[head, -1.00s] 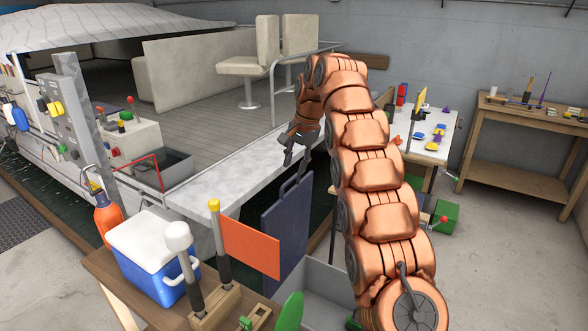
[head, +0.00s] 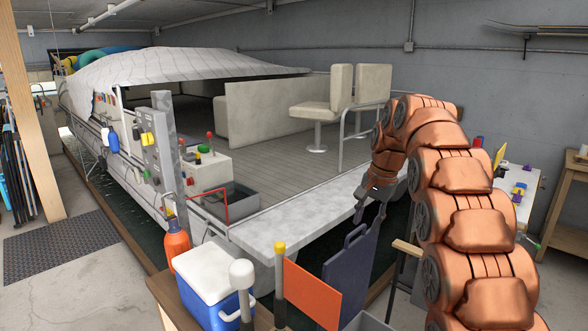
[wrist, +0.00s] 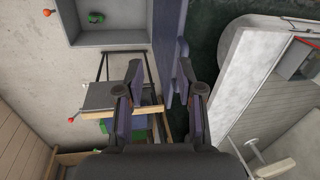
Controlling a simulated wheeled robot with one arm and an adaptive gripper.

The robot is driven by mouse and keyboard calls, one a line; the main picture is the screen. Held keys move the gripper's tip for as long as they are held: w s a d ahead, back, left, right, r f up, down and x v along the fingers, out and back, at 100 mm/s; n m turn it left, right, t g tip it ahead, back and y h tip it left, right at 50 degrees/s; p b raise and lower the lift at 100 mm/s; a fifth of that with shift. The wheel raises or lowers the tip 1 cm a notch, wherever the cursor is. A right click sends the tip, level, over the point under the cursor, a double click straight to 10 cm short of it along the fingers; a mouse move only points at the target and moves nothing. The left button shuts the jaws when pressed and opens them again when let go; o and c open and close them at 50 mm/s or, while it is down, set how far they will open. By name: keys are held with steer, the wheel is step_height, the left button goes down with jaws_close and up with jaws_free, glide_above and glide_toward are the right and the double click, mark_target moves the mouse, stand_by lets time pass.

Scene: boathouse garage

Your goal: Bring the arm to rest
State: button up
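My arm, a chain of copper-coloured links, fills the right side of the head view and bends over at the top. My gripper (head: 370,212) hangs at its far end, fingers pointing down, beside the pale boat deck edge. In the wrist view my gripper (wrist: 160,72) shows two dark fingers standing apart, with nothing held between them. A dark blue panel with a handle slot (head: 350,272) stands just below the fingertips in the head view. The panel (wrist: 167,40) also shows past the fingers in the wrist view; I cannot tell the exact clearance.
A covered boat (head: 180,68) with seats lies behind. A blue-and-white cooler (head: 205,285), an orange flag (head: 312,292) and an orange bottle (head: 177,240) are in front. A workbench (head: 525,208) is at right. Open floor lies at left.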

steer(key=s+f+n+g, duration=0.1)
steer(key=s+f, duration=0.3)
steer(key=s, duration=1.1)
steer(key=s+a+f+n+g+h, duration=0.1)
steer(key=s+f+n, duration=0.3)
steer(key=s, duration=1.2)
steer(key=s+f+n+g, duration=0.1)
steer(key=s+f+n, duration=0.2)
steer(key=s, duration=1.2)
steer(key=shift+s+a+f+h, duration=0.2)
steer(key=shift+f+h, duration=0.1)
steer(key=shift+f, duration=0.6)
